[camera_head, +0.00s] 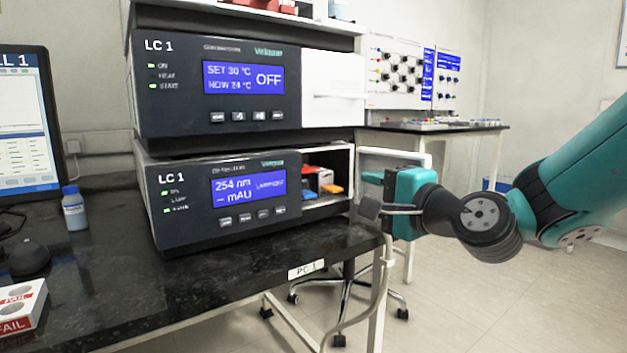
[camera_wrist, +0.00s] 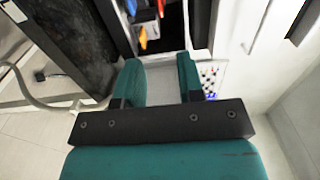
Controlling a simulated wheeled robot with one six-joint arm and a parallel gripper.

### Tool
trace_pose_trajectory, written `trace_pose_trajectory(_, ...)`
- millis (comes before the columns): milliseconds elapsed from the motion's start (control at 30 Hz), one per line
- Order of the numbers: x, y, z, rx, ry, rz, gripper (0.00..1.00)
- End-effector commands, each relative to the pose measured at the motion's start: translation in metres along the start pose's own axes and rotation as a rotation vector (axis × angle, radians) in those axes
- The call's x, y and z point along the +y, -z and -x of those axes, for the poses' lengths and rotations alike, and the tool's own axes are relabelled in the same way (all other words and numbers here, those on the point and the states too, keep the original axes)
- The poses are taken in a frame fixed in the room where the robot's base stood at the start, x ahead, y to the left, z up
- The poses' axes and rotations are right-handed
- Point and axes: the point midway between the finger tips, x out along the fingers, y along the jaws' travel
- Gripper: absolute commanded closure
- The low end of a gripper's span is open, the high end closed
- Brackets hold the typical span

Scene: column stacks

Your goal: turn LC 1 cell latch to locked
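The lower LC 1 unit (camera_head: 228,192) stands on the black bench, its display reading 254 nm and – mAU. Its right-hand compartment is open. Inside are a red-and-white part (camera_head: 318,177) and an orange piece (camera_head: 332,189), also seen in the wrist view (camera_wrist: 143,38). I cannot tell which part is the cell latch or its position. My gripper (camera_head: 370,205) is outside, to the right of the compartment and near the bench corner. In the wrist view, its teal fingers (camera_wrist: 158,75) are apart with nothing between them.
The upper LC 1 unit (camera_head: 215,82) sits above, display reading OFF. A bottle (camera_head: 75,208) and a monitor (camera_head: 28,125) are at left. The bench front right (camera_head: 230,290) is clear.

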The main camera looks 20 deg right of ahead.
Motion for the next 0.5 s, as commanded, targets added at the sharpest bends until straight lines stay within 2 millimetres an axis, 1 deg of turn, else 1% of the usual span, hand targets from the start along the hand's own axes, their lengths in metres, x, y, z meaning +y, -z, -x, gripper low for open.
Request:
trace_pose_trajectory(33, -0.005, 0.0, -0.004, -0.005, -0.006, -0.004, 0.65)
trace_pose_trajectory(100, -0.007, -0.001, -0.008, -0.008, -0.006, -0.004, 0.65)
trace_pose_trajectory(367, -0.006, 0.0, -0.025, 0.006, -0.013, -0.006, 0.65)
trace_pose_trajectory(500, -0.007, 0.0, -0.041, 0.0, -0.007, -0.004, 0.65)
